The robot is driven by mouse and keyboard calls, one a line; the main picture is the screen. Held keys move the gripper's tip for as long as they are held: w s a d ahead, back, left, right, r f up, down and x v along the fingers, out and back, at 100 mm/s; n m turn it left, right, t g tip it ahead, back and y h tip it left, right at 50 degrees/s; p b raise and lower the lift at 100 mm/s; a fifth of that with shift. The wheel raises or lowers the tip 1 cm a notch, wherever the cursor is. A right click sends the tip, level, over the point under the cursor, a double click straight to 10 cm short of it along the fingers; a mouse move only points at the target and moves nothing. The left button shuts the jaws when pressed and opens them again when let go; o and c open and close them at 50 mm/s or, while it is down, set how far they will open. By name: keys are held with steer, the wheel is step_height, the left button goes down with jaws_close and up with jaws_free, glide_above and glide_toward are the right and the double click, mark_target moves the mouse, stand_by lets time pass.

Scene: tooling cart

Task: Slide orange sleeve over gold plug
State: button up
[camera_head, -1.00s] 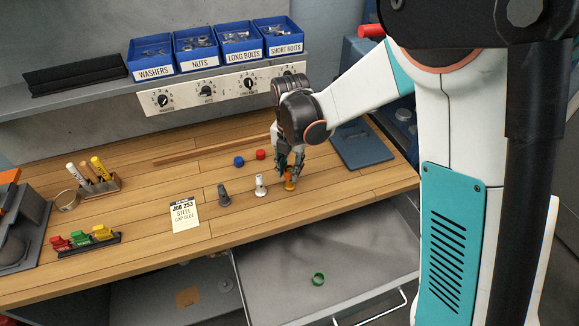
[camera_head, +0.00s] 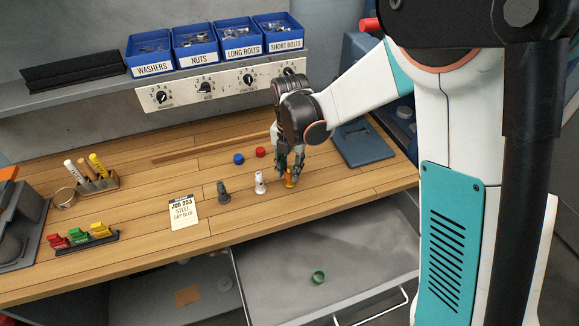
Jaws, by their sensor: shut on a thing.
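My gripper (camera_head: 290,171) points down at the right part of the wooden bench top, in line with the plugs. It is shut on the orange sleeve, which is mostly hidden between the fingers. A small orange-gold shape (camera_head: 289,183) shows right below the fingertips, at the gold plug's place on the bench. At this size I cannot tell sleeve from plug there, nor how far the sleeve is around the plug.
A white plug (camera_head: 260,184) and a dark grey plug (camera_head: 223,192) stand upright to the left. Blue (camera_head: 238,159) and red (camera_head: 260,152) caps lie behind. A green ring (camera_head: 318,277) lies in the open drawer (camera_head: 285,290). A job card (camera_head: 184,213) lies further left.

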steer(key=shift+f, duration=0.2)
steer(key=shift+f+b, duration=0.35)
steer(key=shift+b, duration=0.1)
steer(key=shift+f, duration=0.3)
steer(key=shift+f+b, duration=0.35)
steer(key=shift+b, duration=0.2)
steer(key=shift+f+b, duration=0.3)
stand_by(0.5)
steer(key=o, duration=1.2)
steer(key=shift+o, duration=0.2)
steer(key=shift+r, duration=0.1)
